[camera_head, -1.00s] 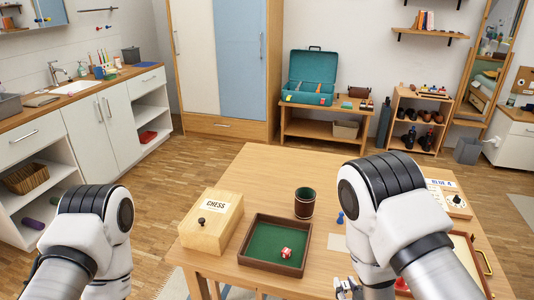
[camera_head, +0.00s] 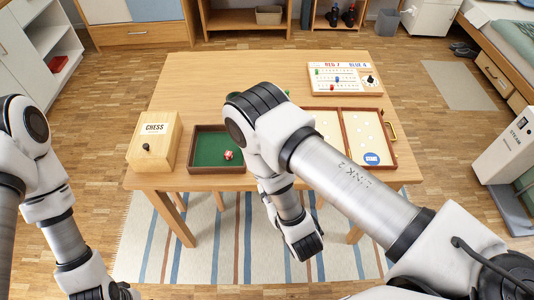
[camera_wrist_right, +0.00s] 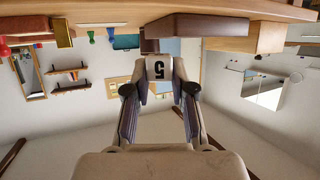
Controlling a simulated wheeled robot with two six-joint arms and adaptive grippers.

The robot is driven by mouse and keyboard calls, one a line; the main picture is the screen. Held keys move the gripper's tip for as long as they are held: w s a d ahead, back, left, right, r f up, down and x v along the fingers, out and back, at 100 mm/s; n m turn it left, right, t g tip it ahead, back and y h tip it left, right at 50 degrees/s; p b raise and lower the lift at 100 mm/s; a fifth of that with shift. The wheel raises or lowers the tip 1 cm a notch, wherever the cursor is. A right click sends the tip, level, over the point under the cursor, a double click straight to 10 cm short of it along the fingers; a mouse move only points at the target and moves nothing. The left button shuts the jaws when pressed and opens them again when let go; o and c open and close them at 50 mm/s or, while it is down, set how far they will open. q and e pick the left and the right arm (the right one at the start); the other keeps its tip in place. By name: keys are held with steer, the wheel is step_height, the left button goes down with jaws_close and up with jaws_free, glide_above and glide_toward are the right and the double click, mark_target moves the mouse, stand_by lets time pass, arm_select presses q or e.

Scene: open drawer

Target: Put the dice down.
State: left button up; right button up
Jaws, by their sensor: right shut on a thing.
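A white block with a black 5 (camera_wrist_right: 158,67), perhaps a die, sits between the fingertips of my right gripper (camera_wrist_right: 158,88) in the right wrist view. The gripper is shut on it, in front of the table's near edge. In the head view my right arm hides the gripper and the block. A red and white die (camera_head: 228,155) lies in the green-lined brown tray (camera_head: 217,172) on the table. The tray's dark side (camera_wrist_right: 205,26) also shows in the upside-down wrist view. My left arm shows at the left of the head view; its gripper is out of view.
The wooden table (camera_head: 190,90) carries a chess box (camera_head: 155,142) left of the tray, a score board (camera_head: 345,72) at the back right and an open game case (camera_head: 390,150) at right. My right arm covers part of the table. Its back left is clear.

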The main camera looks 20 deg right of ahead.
steer(key=w+d+b, duration=0.1)
steer(key=w+b, duration=0.2)
steer(key=w, duration=0.1)
steer(key=w+d+f+b, duration=0.1)
steer(key=w+b, duration=0.3)
steer(key=w, duration=0.1)
steer(key=w+d+f+b, duration=0.1)
steer(key=w+d+b, duration=0.1)
steer(key=w+b, duration=0.2)
steer(key=shift+w+d, duration=0.1)
steer(key=shift+w, duration=0.5)
steer(key=shift+w+d+f, duration=0.1)
steer(key=shift+w+f, duration=0.1)
steer(key=shift+w, duration=0.15)
step_height(320, 180, down, 3)
steer(key=b, duration=0.3)
steer(key=shift+c, duration=0.3)
steer(key=shift+s, duration=0.1)
steer(key=o, duration=0.8)
steer(key=shift+f, duration=0.1)
